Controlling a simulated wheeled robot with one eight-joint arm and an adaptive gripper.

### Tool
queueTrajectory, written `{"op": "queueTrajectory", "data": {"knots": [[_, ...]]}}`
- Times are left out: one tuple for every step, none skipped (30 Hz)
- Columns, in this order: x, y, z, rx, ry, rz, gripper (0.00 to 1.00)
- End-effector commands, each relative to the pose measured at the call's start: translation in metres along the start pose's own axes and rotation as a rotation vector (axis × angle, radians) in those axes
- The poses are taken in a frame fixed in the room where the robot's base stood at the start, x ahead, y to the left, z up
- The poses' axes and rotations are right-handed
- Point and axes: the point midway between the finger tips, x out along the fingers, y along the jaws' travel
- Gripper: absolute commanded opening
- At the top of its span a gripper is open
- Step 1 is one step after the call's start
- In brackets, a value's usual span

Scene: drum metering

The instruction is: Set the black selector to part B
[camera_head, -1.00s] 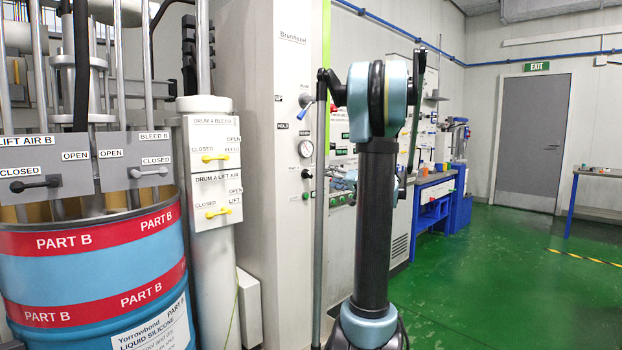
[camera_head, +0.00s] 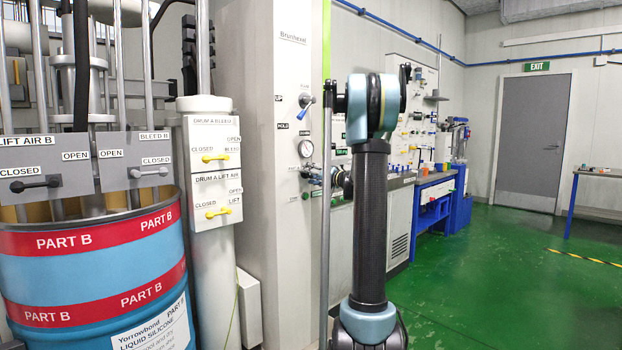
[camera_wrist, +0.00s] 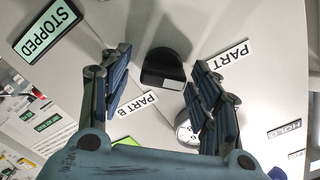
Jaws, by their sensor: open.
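The black selector (camera_wrist: 166,68) is on a pale panel in the wrist view. A small white mark shows on its lower edge. A PART B label (camera_wrist: 138,103) lies below and left of it. Another label beginning PART (camera_wrist: 229,55) lies to the right, its last letter unclear. My gripper (camera_wrist: 162,62) is open, with one finger on each side of the selector; I see a gap on both sides and no contact. In the head view I cannot make out the selector.
A STOPPED sign (camera_wrist: 48,30) and a round gauge (camera_wrist: 187,130), partly hidden by a finger, are close by in the wrist view. In the head view, the PART B drum (camera_head: 95,260) stands left of the white cabinet (camera_head: 295,230).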

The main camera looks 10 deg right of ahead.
Motion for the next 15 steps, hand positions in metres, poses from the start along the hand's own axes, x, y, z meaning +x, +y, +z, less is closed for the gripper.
{"op": "queueTrajectory", "data": {"knots": [[0.0001,0.0000,0.0000,0.000,0.000,0.000,0.57],[0.0001,0.0000,0.0000,0.000,0.000,0.000,0.57],[0.0000,0.0001,0.0000,0.000,0.000,0.000,0.57],[0.0000,0.0001,0.0000,0.000,0.000,0.000,0.57],[-0.0001,0.0001,0.0000,0.000,0.000,0.000,0.57],[-0.0001,0.0001,-0.0001,0.000,0.000,0.000,0.52],[-0.0002,0.0001,-0.0001,0.000,0.000,0.000,0.45],[-0.0002,0.0001,0.0000,0.000,0.000,0.000,0.39],[-0.0002,0.0001,-0.0001,0.000,0.000,0.000,0.29],[-0.0002,0.0002,-0.0001,0.000,0.000,0.000,0.23],[-0.0003,0.0002,-0.0001,0.000,0.000,0.000,0.16],[-0.0003,0.0003,-0.0001,0.000,0.000,0.001,0.12],[-0.0003,0.0005,-0.0001,0.000,0.000,0.001,0.12],[-0.0004,0.0006,-0.0001,0.000,0.000,0.001,0.12],[-0.0023,0.0027,-0.0021,0.000,0.000,0.001,0.12]]}}
